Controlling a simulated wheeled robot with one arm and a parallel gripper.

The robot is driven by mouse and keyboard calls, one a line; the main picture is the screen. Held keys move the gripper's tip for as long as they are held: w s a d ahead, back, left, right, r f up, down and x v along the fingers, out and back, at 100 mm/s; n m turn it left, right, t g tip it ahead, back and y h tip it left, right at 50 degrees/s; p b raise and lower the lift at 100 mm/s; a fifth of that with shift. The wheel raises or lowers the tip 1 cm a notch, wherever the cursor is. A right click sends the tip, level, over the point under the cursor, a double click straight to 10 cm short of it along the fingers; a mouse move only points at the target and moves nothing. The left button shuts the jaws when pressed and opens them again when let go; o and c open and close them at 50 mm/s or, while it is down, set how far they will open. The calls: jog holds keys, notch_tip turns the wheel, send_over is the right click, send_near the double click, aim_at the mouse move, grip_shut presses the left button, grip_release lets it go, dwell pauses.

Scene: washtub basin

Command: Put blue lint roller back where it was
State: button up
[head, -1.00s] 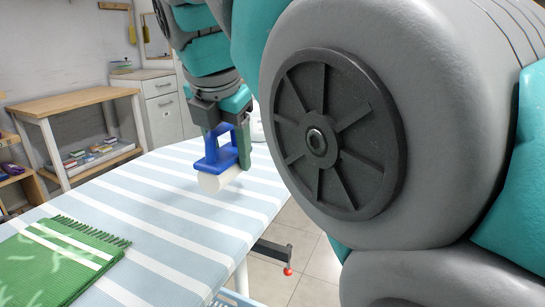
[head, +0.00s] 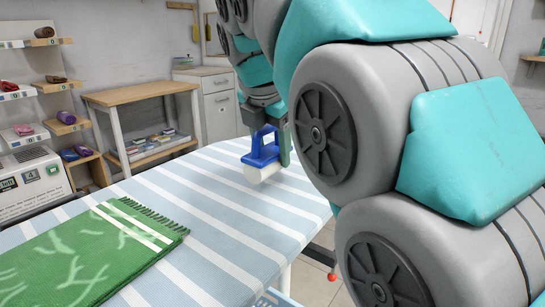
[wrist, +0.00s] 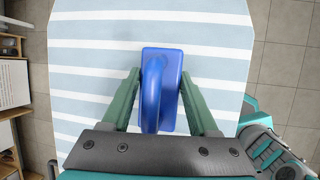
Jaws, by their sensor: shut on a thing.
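The blue lint roller (head: 262,150) has a blue handle and frame with a white roll (head: 262,172) on its underside. It also shows in the wrist view (wrist: 169,90), handle toward the camera. My gripper (head: 268,150) is shut on it, with a green finger on either side of it; the fingers show in the wrist view too (wrist: 160,97). The roller is over the blue-and-white striped board (head: 215,215), near its far right edge. I cannot tell whether the roll touches the cloth.
A folded green fringed towel (head: 85,255) lies on the board at the left. A wooden table (head: 140,93) with a low shelf of small boxes stands behind. Wall shelves (head: 40,88) with rolled items and a white machine (head: 30,182) are at the far left. The board's middle is clear.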

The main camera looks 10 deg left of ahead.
notch_tip(320, 180, down, 2)
jog(key=shift+f+b, duration=0.1)
jog(key=shift+b, duration=0.6)
jog(key=shift+r, duration=0.2)
jog(key=shift+f, duration=0.1)
jog(key=o, duration=1.3)
